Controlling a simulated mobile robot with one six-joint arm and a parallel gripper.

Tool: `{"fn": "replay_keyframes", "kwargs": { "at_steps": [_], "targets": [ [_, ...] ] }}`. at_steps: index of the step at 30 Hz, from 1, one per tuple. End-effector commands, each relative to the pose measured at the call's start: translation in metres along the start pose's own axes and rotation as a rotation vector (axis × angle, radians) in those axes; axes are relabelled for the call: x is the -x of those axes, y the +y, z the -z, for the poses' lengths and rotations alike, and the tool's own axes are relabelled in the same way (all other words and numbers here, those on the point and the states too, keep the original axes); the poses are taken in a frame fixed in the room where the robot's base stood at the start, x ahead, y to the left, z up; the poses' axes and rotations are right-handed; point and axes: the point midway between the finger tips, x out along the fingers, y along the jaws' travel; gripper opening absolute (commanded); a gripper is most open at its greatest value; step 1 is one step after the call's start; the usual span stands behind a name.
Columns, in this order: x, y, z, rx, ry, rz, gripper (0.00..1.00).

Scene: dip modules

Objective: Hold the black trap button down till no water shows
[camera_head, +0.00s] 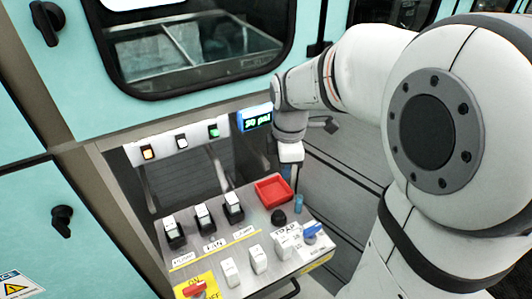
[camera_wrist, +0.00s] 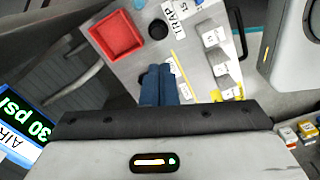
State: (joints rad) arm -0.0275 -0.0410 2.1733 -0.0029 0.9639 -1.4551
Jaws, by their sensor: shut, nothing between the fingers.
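The black trap button (camera_head: 278,216) is a round knob on the grey panel beside the TRAP label (camera_head: 287,230). It also shows in the wrist view (camera_wrist: 158,29), just beyond my fingertips. My gripper (camera_head: 287,174) has blue fingers, shut together and empty, above the panel's back edge near the red tray. The fingers also show in the wrist view (camera_wrist: 157,68), apart from the button in the picture. A small clear tube with blue in it (camera_head: 298,203) stands right of the button; its exact water level is too small to read.
A red tray (camera_head: 273,190) lies behind the button. A blue-handled lever (camera_head: 312,230) and several white switches (camera_head: 258,259) stand in front. A display (camera_head: 258,117) reads 30 psi.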

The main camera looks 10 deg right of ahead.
Motion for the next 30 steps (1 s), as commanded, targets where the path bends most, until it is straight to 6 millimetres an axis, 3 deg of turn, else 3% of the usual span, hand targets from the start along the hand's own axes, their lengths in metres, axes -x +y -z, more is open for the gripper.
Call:
{"fn": "replay_keyframes", "kwargs": {
  "at_steps": [1, 3, 9, 23, 30],
  "targets": [
    [-0.014, 0.008, 0.0, 0.086, 0.0, 0.014, 0.0],
    [-0.022, 0.017, 0.001, 0.202, 0.001, 0.026, 0.0],
    [-0.034, 0.029, 0.002, 0.38, 0.006, 0.045, 0.0],
    [-0.038, 0.029, 0.002, 0.4, 0.006, 0.046, 0.0],
    [-0.076, 0.027, 0.002, 0.4, 0.007, 0.05, 0.0]
  ]
}}
